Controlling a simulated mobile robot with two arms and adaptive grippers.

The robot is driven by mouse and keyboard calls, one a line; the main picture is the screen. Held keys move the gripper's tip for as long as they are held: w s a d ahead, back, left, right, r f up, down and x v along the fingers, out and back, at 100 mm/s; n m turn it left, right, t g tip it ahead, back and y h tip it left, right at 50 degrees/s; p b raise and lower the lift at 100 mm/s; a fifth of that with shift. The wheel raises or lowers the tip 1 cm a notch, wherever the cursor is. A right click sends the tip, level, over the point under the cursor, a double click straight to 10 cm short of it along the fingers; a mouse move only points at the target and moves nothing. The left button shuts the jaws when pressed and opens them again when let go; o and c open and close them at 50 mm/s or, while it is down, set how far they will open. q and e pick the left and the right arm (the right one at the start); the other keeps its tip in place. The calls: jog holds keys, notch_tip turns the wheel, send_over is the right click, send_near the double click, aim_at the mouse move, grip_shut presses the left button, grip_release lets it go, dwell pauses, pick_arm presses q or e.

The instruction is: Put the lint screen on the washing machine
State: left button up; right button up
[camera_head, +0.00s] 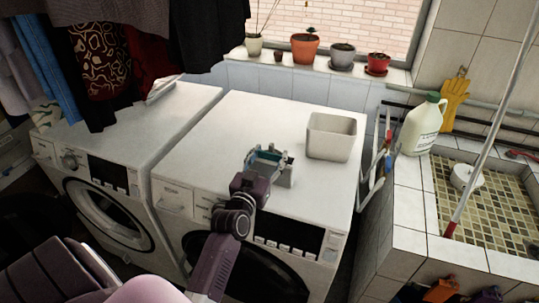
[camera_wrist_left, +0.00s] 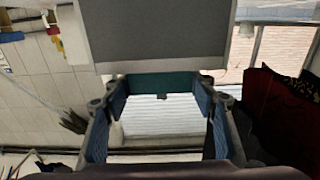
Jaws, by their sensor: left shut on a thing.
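My left gripper (camera_head: 268,157) is above the front part of the white top of the right-hand front-loading machine (camera_head: 235,125). It is shut on a grey flat piece, which looks like the lint screen (camera_head: 286,178). The piece shows just beside the fingers in the head view and as a wide grey panel (camera_wrist_left: 155,35) in the left wrist view. I cannot tell whether it touches the machine top. A second white front-loader (camera_head: 150,120) stands to the left, with a round door. I cannot tell which one is the washing machine. My right gripper is not in view.
An open whitish bin (camera_head: 330,138) stands at the right of the machine top. Clothes (camera_head: 115,60) hang over the left machine. Potted plants (camera_head: 304,49) line the sill. A white jug (camera_head: 423,125) stands by the tiled sink (camera_head: 412,205). The middle of the top is clear.

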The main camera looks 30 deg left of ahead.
pick_arm(q)
jog(key=shift+f, duration=0.15)
jog(key=o, duration=1.7)
jog(key=shift+c, duration=0.2)
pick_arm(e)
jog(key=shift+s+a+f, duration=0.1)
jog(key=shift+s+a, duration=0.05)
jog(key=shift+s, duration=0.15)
pick_arm(q)
jog(key=shift+r, duration=0.2)
jog(key=shift+s+d+f, duration=0.1)
jog(key=shift+s, duration=0.1)
jog(key=b+v, duration=0.3)
jog(key=v, duration=0.8)
jog(key=shift+s, duration=0.3)
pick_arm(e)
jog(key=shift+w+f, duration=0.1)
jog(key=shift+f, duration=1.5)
